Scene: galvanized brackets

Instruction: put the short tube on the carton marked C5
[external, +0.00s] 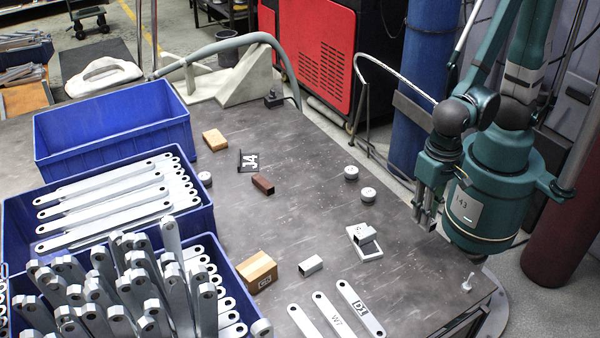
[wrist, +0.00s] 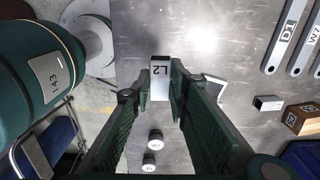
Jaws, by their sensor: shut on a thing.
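My gripper (wrist: 160,88) is shut on a pale grey piece marked L2 (wrist: 160,78), which looks like a short tube with a dark end.
Flat bars (external: 360,309) lie in front. Blue crates (external: 110,135) fill the left. The middle is clear.

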